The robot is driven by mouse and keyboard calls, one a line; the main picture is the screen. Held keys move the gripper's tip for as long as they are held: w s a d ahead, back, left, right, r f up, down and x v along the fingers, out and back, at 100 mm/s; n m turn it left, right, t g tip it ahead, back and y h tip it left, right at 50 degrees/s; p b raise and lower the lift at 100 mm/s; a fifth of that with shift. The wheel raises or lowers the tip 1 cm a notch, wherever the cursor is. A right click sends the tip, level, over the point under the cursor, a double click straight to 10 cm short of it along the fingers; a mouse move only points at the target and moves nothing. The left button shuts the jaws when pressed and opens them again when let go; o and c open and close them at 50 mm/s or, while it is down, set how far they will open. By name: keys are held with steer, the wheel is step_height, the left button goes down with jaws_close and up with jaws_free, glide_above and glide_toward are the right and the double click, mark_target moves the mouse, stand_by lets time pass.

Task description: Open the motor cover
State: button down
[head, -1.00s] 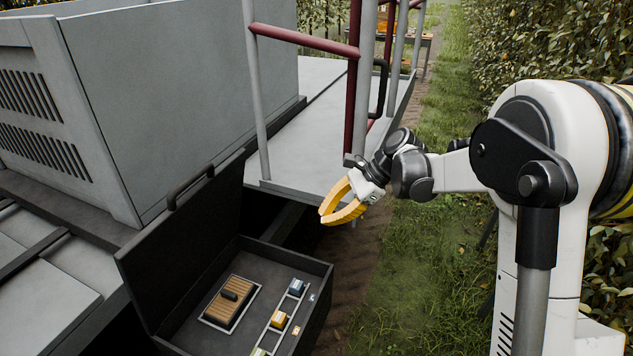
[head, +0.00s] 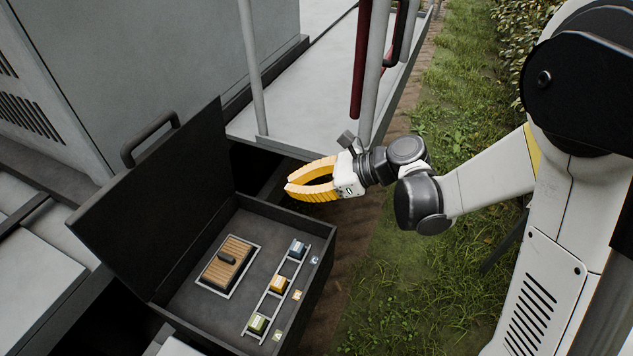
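A dark box (head: 318,262) stands at the lower middle of the head view, its lid (head: 160,190) swung up on the left with a black handle (head: 150,138) on its upper edge. Inside lies a brown ribbed panel (head: 236,250) with a dark grip, lying flat in a light metal frame; I cannot tell whether the lid or this panel is the motor cover.
Blue, yellow and green blocks (head: 279,285) sit on a metal rack right of the panel. A grey platform with upright posts (head: 252,70) is behind the box. Grass (head: 400,290) lies to the right.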

steer(key=a, duration=0.1)
steer(key=a+r, duration=0.1)
steer(key=shift+w+a, duration=0.15)
steer(key=shift+a, duration=0.25)
steer(key=shift+r, duration=0.15)
steer(key=w+a+r+g+h+p, duration=0.1)
steer(key=w+a+r+h+p, duration=0.2)
steer(key=a+r+p, duration=0.4)
steer(key=w+a, duration=0.1)
steer(key=a, duration=0.2)
steer(key=shift+w+a+r, duration=0.15)
steer(key=shift+a+r, duration=0.05)
steer(key=shift+r, duration=0.1)
